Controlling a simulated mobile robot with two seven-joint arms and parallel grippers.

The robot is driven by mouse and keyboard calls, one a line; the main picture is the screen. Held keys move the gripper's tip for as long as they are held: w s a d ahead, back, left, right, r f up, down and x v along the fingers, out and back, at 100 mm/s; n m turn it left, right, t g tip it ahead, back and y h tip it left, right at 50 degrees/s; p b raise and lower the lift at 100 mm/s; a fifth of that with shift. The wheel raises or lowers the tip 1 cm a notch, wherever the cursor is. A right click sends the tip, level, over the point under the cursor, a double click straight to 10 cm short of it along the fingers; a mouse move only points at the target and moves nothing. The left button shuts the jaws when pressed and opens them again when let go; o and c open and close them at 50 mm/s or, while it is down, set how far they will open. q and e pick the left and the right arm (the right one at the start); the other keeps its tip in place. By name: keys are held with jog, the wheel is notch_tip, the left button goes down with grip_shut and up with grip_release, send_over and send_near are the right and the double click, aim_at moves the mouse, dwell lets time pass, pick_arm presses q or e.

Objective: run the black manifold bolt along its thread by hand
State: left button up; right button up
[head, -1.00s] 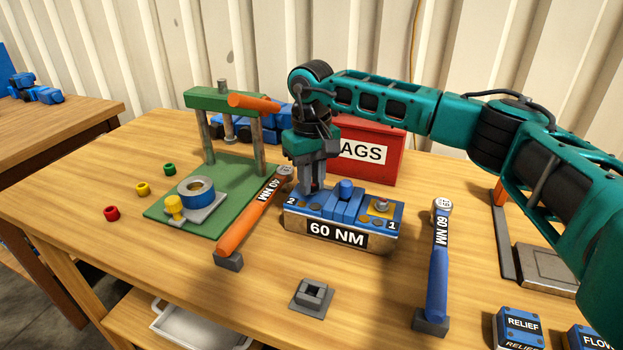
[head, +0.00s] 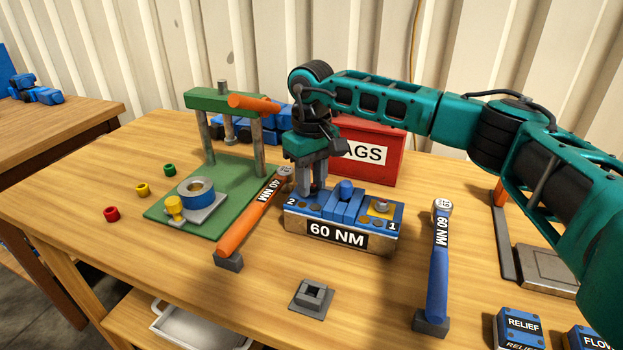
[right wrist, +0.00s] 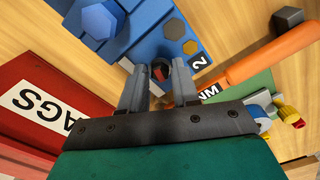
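The blue manifold block (head: 347,206), labelled 60 NM, sits mid-table with ends marked 1 and 2. My right gripper (head: 312,190) points down over its end 2. In the right wrist view, the fingertips (right wrist: 157,75) stand on either side of a small dark piece with some red, apparently the black bolt (right wrist: 160,71). The fingers largely hide it, and whether they touch it is unclear. My left gripper is not in view.
An orange wrench (head: 245,222) lies left of the block, close to the gripper. A red box (head: 377,140) is behind; a green press (head: 157,211) is at left. The table front has a grey socket stand (head: 311,298).

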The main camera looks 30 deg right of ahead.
aim_at(312, 188)
jog(key=shift+o, duration=1.1)
jog(key=shift+r, duration=0.1)
notch_tip(312, 188, up, 13)
jog(key=shift+f, duration=0.2)
